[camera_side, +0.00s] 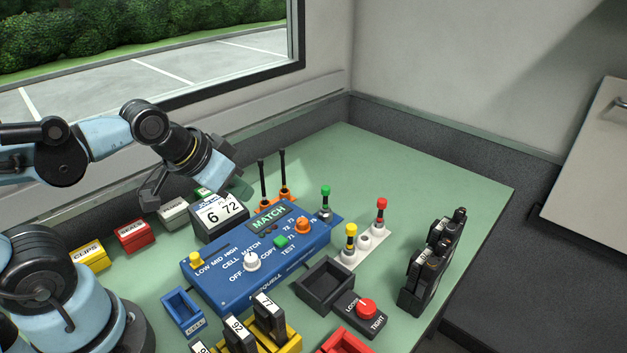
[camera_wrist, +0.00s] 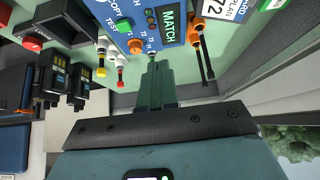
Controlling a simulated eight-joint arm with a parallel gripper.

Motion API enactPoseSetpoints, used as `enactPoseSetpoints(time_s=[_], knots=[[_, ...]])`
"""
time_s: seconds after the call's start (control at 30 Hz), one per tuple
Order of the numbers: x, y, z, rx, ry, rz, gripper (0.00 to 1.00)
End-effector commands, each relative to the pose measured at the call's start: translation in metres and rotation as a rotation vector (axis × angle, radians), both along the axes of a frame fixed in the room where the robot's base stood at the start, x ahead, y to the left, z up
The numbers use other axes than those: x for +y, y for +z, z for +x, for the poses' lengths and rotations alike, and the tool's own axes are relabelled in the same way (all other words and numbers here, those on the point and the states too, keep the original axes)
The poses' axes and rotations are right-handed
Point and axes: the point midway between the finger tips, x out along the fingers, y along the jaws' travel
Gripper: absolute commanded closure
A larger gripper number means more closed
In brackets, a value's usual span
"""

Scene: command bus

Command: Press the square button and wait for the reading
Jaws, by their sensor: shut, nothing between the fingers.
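The blue device (camera_side: 215,283) stands on the green bench, with a lit display (camera_side: 268,219) reading MATCH. My gripper (camera_side: 241,191) is above and behind the device, near the calendar block, apart from the button. In the wrist view its green fingers (camera_wrist: 158,75) are together with nothing between them. The white selector knob (camera_side: 251,262) sits by the OFF, CELL, MATCH and COPY labels; its exact setting is unclear.
Green, yellow and red capped plugs stand to the right (camera_side: 380,210). A black tray (camera_side: 325,285), a red-knob box (camera_side: 366,308) and black packs (camera_side: 430,265) are nearby. The bench's back right is clear.

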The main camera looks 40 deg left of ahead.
Motion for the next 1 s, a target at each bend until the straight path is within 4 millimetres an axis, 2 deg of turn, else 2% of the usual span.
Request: enactPoseSetpoints(time_s=[0.43, 0.8, 1.0], knots=[[-0.004, 0.001, 0.003, -0.008, -0.046, 0.045, 1.0], [-0.044, 0.015, 0.024, -0.107, -0.413, 0.422, 1.0], [-0.055, 0.02, 0.029, -0.143, -0.498, 0.516, 1.0]])
